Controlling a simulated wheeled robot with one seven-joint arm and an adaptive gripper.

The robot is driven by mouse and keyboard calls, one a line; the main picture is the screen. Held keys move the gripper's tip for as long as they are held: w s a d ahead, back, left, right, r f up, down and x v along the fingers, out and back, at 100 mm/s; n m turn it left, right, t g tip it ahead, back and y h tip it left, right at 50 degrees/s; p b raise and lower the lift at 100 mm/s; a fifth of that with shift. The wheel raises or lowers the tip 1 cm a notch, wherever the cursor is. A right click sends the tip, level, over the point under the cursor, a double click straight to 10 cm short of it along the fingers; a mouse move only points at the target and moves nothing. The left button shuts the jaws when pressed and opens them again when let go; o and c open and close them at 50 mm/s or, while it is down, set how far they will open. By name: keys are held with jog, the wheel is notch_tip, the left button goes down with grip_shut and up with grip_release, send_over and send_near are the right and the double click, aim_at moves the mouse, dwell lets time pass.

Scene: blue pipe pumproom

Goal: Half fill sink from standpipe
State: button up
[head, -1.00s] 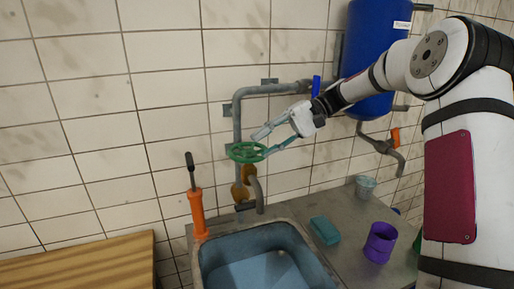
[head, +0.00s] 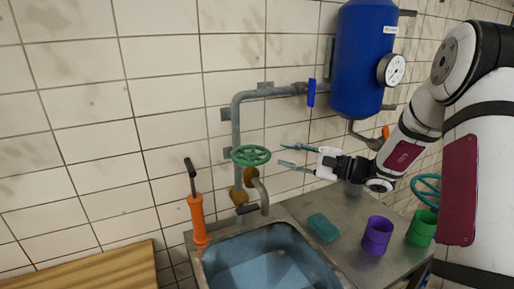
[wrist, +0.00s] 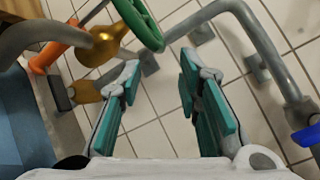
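The green handwheel (head: 250,155) sits on the standpipe (head: 237,130) against the tiled wall; its rim also shows in the wrist view (wrist: 143,22). A curved grey spout (head: 262,195) hangs over the near sink (head: 215,262). The sink's inside is blue, with a paler patch low down; I cannot tell the water level. I see no clear stream from the spout. My gripper (head: 284,156) is open and empty, right of the handwheel and apart from it. In the wrist view its two teal-padded fingers (wrist: 158,75) stand apart with only tiles and pipe behind them.
A blue-handled valve (head: 311,92) is on the upper pipe, leading to a blue tank (head: 362,60) with a gauge (head: 391,69). A teal sponge (head: 323,228), purple cup (head: 377,235) and green cup (head: 421,228) stand on the counter.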

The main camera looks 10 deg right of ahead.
aim_at(265, 149)
jog(key=p+x, duration=0.1)
jog(key=x, duration=0.9)
jog(key=shift+a, duration=0.2)
jog(key=shift+w+r, duration=0.1)
grip_shut()
